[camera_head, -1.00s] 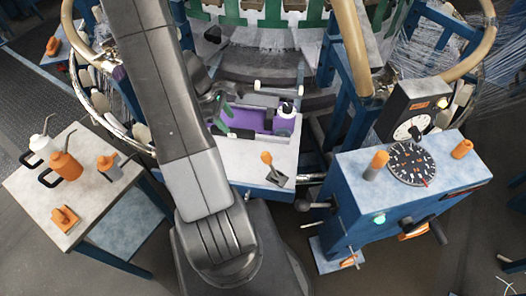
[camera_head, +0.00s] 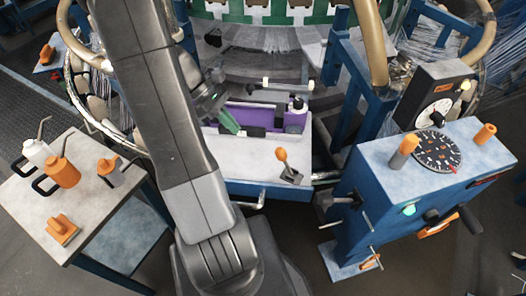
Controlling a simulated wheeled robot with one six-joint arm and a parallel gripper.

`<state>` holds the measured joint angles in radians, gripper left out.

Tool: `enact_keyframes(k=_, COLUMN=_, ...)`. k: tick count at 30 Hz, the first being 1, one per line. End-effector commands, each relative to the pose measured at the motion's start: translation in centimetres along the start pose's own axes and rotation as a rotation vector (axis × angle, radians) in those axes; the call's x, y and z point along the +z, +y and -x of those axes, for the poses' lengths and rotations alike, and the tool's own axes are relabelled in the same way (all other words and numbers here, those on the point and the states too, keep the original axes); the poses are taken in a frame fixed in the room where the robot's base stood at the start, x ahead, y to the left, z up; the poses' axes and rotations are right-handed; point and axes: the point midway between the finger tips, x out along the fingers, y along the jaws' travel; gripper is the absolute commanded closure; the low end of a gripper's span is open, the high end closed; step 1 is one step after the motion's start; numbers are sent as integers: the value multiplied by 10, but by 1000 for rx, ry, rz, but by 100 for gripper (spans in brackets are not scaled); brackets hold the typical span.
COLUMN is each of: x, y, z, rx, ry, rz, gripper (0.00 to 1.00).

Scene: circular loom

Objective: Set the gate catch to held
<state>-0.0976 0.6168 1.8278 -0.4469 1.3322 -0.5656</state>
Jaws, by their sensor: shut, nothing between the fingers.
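My gripper (camera_head: 230,123) reaches over the pale worktable from the left, its green fingers shut and empty. The fingertips are beside the left part of a purple fixture (camera_head: 262,116), above or close to its front edge. I cannot tell whether they touch it. The fixture carries a grey block along its back and a white-and-black round piece at its right end. An orange-knobbed lever (camera_head: 283,158) on a dark base stands at the table's front right, apart from my gripper, its knob leaning left. I cannot tell for sure which part is the gate catch. My arm hides the table's left part.
A blue control cabinet (camera_head: 368,200) with a dial and knobs stands at the right. A side table (camera_head: 90,225) at the left holds bottles and orange-topped items. Blue loom posts (camera_head: 368,100) rise behind. The worktable's front surface (camera_head: 240,155) is mostly clear.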

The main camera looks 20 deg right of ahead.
Motion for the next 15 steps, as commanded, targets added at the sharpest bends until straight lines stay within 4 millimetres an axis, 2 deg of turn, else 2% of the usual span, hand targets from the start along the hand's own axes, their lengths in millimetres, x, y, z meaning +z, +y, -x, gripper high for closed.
enact_keyframes(k=9, x=0, y=0, z=-2, rx=0, ry=0, rz=0, gripper=100)
enact_keyframes(k=15, x=0, y=0, z=-27, rx=-3, ry=-2, rz=2, gripper=100)
